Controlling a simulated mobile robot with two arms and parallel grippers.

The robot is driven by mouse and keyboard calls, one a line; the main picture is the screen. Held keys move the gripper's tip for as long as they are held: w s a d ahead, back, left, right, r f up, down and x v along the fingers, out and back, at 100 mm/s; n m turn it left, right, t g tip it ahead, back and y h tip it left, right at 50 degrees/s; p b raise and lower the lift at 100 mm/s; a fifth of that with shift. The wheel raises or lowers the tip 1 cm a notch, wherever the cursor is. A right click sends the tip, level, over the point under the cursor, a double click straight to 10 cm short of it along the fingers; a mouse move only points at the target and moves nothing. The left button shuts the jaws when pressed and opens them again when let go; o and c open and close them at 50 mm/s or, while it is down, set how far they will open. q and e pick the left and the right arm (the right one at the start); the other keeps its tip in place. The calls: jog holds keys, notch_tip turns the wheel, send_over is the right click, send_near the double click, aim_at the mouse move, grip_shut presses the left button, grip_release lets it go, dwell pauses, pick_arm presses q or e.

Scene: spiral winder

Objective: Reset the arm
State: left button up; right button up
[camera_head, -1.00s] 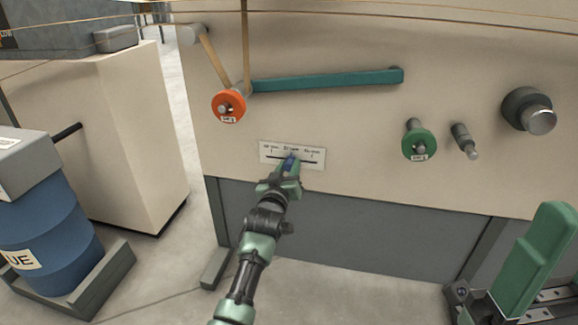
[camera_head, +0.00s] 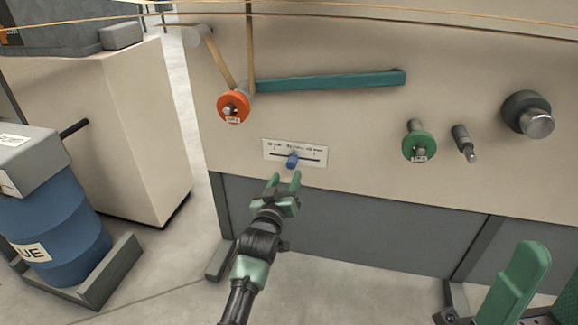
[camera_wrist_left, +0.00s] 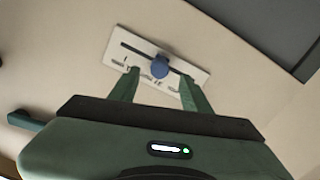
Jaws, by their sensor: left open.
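My left gripper (camera_head: 285,183) is open and empty in the head view, just below and in front of the slider plate (camera_head: 310,151) on the beige machine panel. A blue knob (camera_head: 292,161) sits near the middle of the plate's dark slot, apart from the fingers. In the left wrist view, my left gripper (camera_wrist_left: 159,77) has its two green fingers spread, with the blue knob (camera_wrist_left: 160,67) beyond and between them and the white plate (camera_wrist_left: 190,70) behind. The plate's small print is not readable. A green part of my right arm shows at the lower right; its fingertips are not seen.
A green roller (camera_head: 419,147) and grey fittings (camera_head: 463,143) stick out at the right. A blue drum (camera_head: 60,225) stands on the left. Floor is clear between drum and machine.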

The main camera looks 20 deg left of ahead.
pick_arm(q)
jog(key=shift+s, duration=0.5)
